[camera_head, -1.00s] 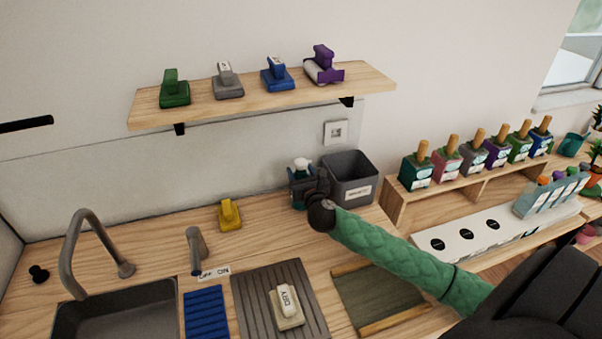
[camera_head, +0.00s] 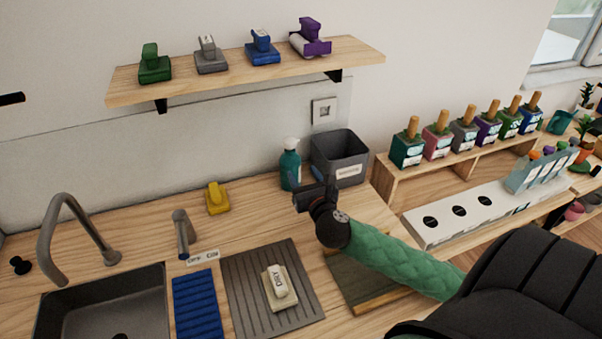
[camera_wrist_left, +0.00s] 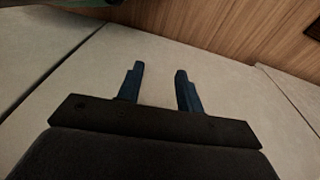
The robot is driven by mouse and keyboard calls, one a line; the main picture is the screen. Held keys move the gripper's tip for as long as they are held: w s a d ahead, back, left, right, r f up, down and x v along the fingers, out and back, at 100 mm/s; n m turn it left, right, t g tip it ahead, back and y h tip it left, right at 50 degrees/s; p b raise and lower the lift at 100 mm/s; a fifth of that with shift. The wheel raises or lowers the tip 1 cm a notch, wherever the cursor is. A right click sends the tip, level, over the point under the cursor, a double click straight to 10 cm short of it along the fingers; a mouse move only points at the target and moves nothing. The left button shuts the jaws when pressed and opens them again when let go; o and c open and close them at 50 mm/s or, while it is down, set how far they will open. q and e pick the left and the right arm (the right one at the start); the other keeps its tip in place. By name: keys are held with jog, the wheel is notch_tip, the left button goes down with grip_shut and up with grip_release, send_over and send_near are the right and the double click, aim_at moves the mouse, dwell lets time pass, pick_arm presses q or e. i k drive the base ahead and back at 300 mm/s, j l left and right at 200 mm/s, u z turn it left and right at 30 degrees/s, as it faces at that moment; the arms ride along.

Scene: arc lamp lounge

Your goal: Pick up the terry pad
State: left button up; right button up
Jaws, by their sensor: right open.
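A cream pad with a white handle marked "DRY" (camera_head: 279,288) lies on the grey ribbed mat (camera_head: 245,300); it may be the terry pad, but I cannot tell for sure. My right gripper (camera_head: 303,200) is above the counter, in front of the grey bin and up and to the right of the cream pad, apart from it. It is open, with nothing seen in it. My left gripper (camera_wrist_left: 160,85) shows only in the left wrist view, fingers apart and empty, with pale panels and wood beyond.
A shelf (camera_head: 358,58) holds green, grey, blue and purple handled pads. A yellow one (camera_head: 217,199) stands on the counter. A sink (camera_head: 100,300), blue ribbed mat (camera_head: 197,305), teal spray bottle (camera_head: 290,168) and grey bin (camera_head: 340,150) are around.

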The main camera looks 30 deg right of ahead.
aim_at(280, 292)
jog(key=k+j, duration=0.2)
jog(key=k, duration=0.3)
jog(key=k+j, duration=0.15)
jog(key=k, duration=0.3)
jog(key=k+j, duration=0.2)
jog(key=k, duration=0.3)
